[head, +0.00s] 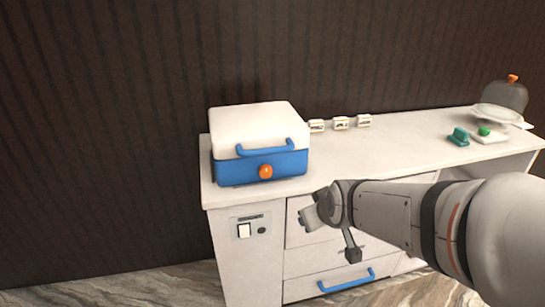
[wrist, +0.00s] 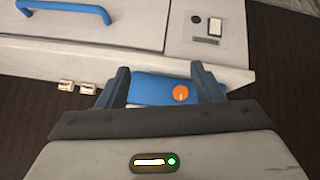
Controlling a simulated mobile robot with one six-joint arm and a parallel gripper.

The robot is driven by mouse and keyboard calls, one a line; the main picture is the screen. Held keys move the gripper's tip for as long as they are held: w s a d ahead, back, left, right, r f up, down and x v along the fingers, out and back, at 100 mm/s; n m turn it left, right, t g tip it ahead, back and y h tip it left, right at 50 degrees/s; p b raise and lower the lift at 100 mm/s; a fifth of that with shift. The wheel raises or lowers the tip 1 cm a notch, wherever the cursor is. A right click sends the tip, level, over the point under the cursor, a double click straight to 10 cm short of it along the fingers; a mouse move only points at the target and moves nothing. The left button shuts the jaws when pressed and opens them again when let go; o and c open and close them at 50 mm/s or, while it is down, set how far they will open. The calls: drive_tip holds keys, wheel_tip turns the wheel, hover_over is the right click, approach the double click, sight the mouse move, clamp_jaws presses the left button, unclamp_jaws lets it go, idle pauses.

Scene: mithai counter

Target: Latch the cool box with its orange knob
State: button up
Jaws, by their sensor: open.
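The cool box (head: 229,168) stands on the left end of the counter, with a blue body, a white lid lying closed on top and a blue handle (head: 263,149) across its front. Its round orange knob (head: 265,171) is on the front below the handle. My gripper (head: 328,236) is open and empty, in front of the counter, to the right of and lower than the knob. In the wrist view, my gripper (wrist: 160,68) has its fingers apart, and the blue box body (wrist: 150,92) and orange knob (wrist: 181,93) show between them, farther off.
The counter (head: 385,140) carries several small white labelled blocks (head: 341,123) along the back. A green item (head: 458,137), a white scale-like thing with a green button (head: 485,131) and a clear dome (head: 506,95) stand right. Below is a drawer with a blue handle (head: 346,281).

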drive_tip(key=w+a+f+n+t+y+b, duration=0.1)
drive_tip(key=w+a+f+n+t+b, duration=0.4)
drive_tip(key=w, duration=0.4)
drive_tip(key=n+t+y+b, duration=0.1)
drive_tip(key=n+t+b, duration=0.2)
drive_tip(key=t+b, duration=0.15)
approach(267, 173)
drive_tip(key=w, duration=0.3)
drive_tip(key=w+a, duration=0.1)
drive_tip(key=w, duration=0.4)
drive_tip(key=shift+w+a+f, duration=0.1)
drive_tip(key=shift+a+f, duration=0.1)
drive_tip(key=shift+a, duration=0.15)
drive_tip(key=shift+c, duration=0.6)
